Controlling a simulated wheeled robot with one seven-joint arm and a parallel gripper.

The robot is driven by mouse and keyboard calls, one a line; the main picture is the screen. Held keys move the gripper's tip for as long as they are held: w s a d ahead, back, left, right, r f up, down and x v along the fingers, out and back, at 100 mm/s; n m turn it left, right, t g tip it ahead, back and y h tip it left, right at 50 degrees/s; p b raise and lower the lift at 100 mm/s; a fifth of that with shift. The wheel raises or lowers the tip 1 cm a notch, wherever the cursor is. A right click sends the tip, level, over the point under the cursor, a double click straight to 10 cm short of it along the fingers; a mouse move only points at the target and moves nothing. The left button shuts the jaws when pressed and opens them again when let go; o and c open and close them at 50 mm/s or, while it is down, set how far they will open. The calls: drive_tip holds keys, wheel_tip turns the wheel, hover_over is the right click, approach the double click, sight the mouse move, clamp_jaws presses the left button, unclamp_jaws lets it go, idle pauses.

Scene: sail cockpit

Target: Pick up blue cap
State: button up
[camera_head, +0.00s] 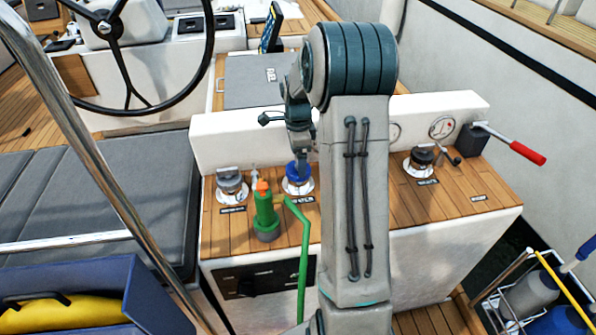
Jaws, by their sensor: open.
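The blue cap (296,173) sits on a round white-rimmed fitting on the wooden console top, left of my arm. My gripper (302,163) points down directly over the cap, with its tips at or just above the cap's top. The jaws are open and look small and edge-on here. I cannot tell whether they touch the cap. My arm hides the console area to the right of the cap.
A grey cap (229,180) on its own fitting and a green bottle with an orange top (264,209) stand left of the blue cap. A green hose (303,262) hangs over the front edge. A black cap (422,156) and red-handled lever (518,148) are at right.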

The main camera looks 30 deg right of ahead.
drive_tip(key=shift+f, duration=1.4)
drive_tip(key=shift+d, duration=0.1)
drive_tip(key=c, duration=1.2)
drive_tip(key=shift+o, duration=0.2)
drive_tip(key=shift+w+r, duration=0.1)
drive_tip(key=shift+r, duration=0.1)
